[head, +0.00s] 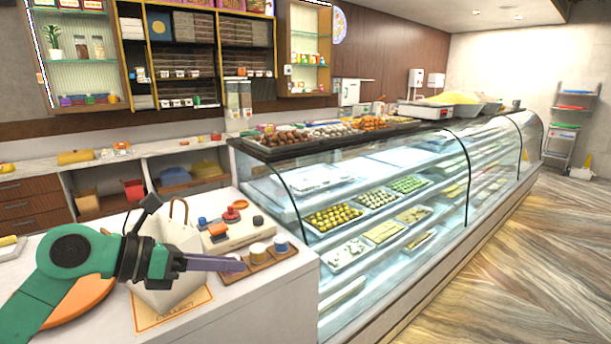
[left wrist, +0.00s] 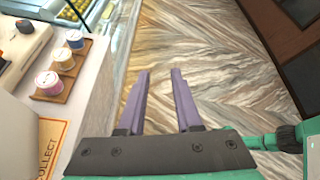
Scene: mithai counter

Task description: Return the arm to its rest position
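My left arm, green and black, reaches in from the left in the head view, in front of the white counter (head: 284,293). My left gripper (head: 241,264) has purple fingers that point right. In the left wrist view the two fingers (left wrist: 160,72) stand apart with nothing between them, and the wood-patterned floor (left wrist: 205,50) shows beyond. In the head view the fingers overlap the near end of a small wooden tray (head: 262,264) with cups; in the left wrist view they are apart from it. My right gripper is in neither view.
The glass sweets case (head: 395,205) runs along the right. The floor at right (head: 510,250) is clear.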

